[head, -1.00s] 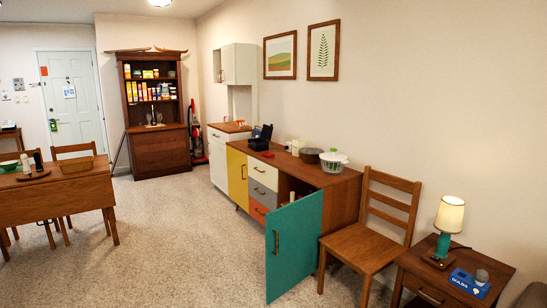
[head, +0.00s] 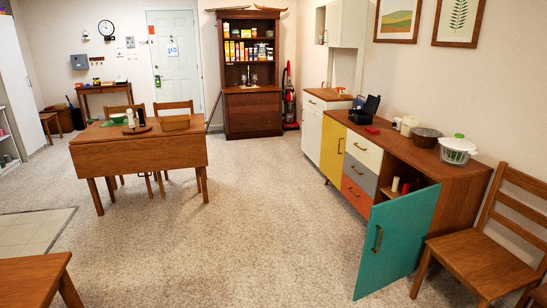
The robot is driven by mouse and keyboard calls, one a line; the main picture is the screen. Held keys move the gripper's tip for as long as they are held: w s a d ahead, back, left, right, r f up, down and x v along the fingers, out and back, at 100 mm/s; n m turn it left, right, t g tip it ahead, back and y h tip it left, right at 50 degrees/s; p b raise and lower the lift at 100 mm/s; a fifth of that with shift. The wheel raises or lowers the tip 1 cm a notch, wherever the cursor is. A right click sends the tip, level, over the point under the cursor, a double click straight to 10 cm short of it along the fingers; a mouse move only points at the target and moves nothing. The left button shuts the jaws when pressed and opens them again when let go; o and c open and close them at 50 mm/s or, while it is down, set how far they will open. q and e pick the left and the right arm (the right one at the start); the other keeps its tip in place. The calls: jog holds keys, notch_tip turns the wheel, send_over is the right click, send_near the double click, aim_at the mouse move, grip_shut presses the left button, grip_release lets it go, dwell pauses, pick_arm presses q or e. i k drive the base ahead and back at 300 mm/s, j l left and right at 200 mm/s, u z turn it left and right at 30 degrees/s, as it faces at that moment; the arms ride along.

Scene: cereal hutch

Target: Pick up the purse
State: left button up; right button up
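I cannot make out a purse for certain in the head view. A small flat red item (head: 372,130) lies on top of the sideboard (head: 455,173), beside an open black case (head: 365,108); it is too small to tell what it is. Neither of my grippers shows in the head view.
A drop-leaf table (head: 140,152) with bowls stands at left centre. The sideboard's teal door (head: 395,240) hangs open into the room, near a wooden chair (head: 485,260). A small table (head: 108,85) stands by the white door (head: 172,60). The carpet between is clear.

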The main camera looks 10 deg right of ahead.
aim_at(370, 129)
jog(key=i, duration=3.35)
jog(key=i+z, duration=0.85)
jog(key=i+j+z, duration=0.15)
jog(key=i+z, duration=0.25)
jog(key=k, duration=0.1)
